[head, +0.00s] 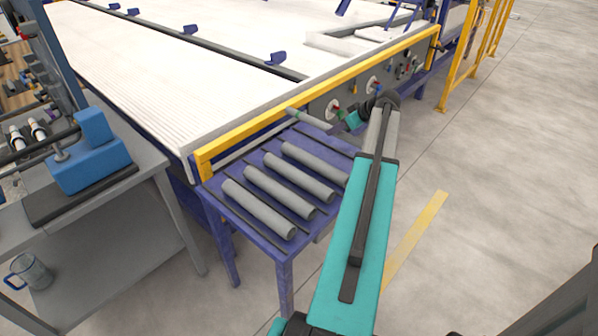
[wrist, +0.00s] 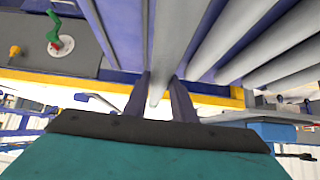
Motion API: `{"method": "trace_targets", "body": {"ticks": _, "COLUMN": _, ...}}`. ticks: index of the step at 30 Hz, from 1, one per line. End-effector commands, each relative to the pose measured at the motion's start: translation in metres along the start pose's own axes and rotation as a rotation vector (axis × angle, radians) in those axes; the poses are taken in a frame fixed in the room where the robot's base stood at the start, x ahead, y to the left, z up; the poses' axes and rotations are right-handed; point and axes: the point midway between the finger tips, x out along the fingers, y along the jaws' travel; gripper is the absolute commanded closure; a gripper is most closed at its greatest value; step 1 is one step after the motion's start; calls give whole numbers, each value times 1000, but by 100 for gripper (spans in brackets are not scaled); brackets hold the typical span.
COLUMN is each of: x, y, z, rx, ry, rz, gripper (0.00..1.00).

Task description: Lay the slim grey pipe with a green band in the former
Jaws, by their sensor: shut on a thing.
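The slim grey pipe with a green band (head: 312,119) shows at the far end of the blue former (head: 237,213) in the head view, its green part near its left end. My gripper (head: 341,125) is shut on this pipe. In the wrist view the pipe (wrist: 161,60) runs between the two dark fingers of my gripper (wrist: 160,98), its end just past them; no band shows there. Several thicker grey pipes (head: 258,208) lie side by side in the former, parted by dark bars. I cannot tell whether the held pipe touches the former.
A large ribbed white table (head: 180,80) with a yellow edge rail (head: 300,92) stands just behind the former. A grey bench (head: 110,215) with a blue vise (head: 95,160) is at the left. A control panel with knobs (head: 333,108) lies close behind my gripper. Floor at right is open.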

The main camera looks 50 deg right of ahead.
Motion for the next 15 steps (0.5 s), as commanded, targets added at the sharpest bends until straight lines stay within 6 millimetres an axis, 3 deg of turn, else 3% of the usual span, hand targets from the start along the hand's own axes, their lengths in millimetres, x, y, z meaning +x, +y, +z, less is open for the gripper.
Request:
{"method": "trace_targets", "body": {"ticks": 8, "x": 2, "y": 0, "z": 2, "rx": 1, "ry": 0, "rz": 1, "gripper": 100}}
{"method": "trace_targets", "body": {"ticks": 15, "x": 19, "y": 0, "z": 20, "rx": 2, "ry": -1, "rz": 0, "gripper": 100}}
